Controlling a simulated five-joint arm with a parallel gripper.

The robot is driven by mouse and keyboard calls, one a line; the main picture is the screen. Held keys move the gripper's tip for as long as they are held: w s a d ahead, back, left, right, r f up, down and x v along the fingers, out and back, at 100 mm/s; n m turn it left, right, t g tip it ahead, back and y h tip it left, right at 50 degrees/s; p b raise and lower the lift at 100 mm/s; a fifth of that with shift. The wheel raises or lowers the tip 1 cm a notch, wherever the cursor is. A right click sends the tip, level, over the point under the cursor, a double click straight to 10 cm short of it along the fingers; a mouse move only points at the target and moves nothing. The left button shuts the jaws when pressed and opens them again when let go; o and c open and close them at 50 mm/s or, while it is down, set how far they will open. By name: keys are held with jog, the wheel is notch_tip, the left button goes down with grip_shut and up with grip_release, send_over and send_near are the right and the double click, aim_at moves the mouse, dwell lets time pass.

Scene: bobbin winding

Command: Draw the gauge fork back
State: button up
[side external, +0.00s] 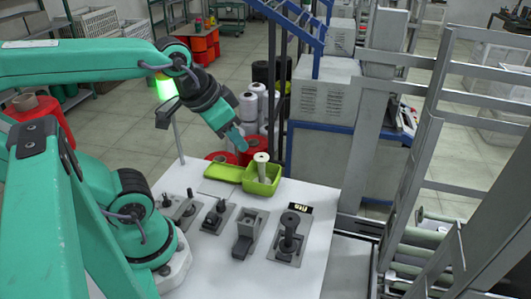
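My gripper (238,141) hangs in the air above the back of the white table, pointing down and right toward a lime-green bin (264,183). Its teal fingertips are small and seen from the side; I cannot tell whether they are apart, and no object shows in them. Several dark grey fixtures stand in a row on the table. They include a small lever fixture (215,213), a stepped block on a plate (246,232) and an upright spindle with a dark round top (290,232). I cannot tell which part is the gauge fork.
A pale bobbin (262,165) stands upright in the green bin, beside a shallow green tray (224,172). A thin upright post (179,140) rises at the table's back left. The table's front (225,275) is clear.

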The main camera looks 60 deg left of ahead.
jog(key=w+d+f+m+g, duration=0.1)
jog(key=w+d+f+m, duration=0.1)
jog(key=m, duration=0.6)
jog(key=w+d+f+m+g, duration=0.2)
jog(key=w+d+f+m, duration=0.1)
jog(key=w+f+m, duration=0.2)
jog(key=w+d+f+m+g, duration=0.2)
jog(key=f+m, duration=0.5)
jog(key=m, duration=0.5)
jog(key=shift+w+d+m, duration=0.3)
jog(key=shift+w+d, duration=0.1)
jog(key=shift+w, duration=0.4)
jog(key=shift+w+d+f+m+g, duration=0.2)
jog(key=shift+f+m+g, duration=0.15)
jog(key=shift+m, duration=0.25)
jog(key=shift+s+f, duration=0.1)
jog(key=shift+f, duration=0.1)
jog(key=shift+f, duration=3.65)
jog(key=c, duration=0.6)
jog(key=shift+o, duration=0.2)
